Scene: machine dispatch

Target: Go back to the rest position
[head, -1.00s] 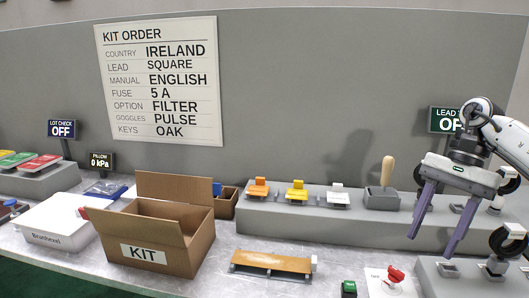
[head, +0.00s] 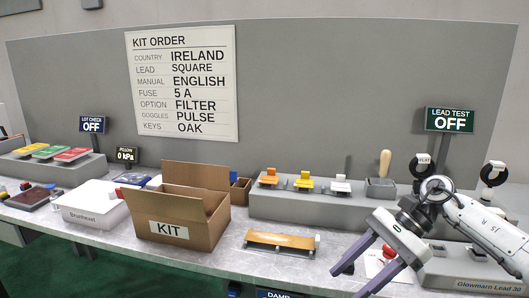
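My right gripper (head: 362,276) is at the lower right, in front of the table's front edge, with its two purple fingers spread apart and nothing between them. Its arm comes in from the right. My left gripper does not show. The open cardboard KIT box (head: 168,230) stands on the table left of the middle; its inside is mostly hidden by its flaps.
The table (head: 235,262) carries a white case (head: 92,204), a wooden bar fixture (head: 280,240) and a grey step (head: 325,211) with orange, yellow and white pieces. A LEAD TEST sign (head: 450,120) reads OFF. Green floor (head: 70,268) is clear at lower left.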

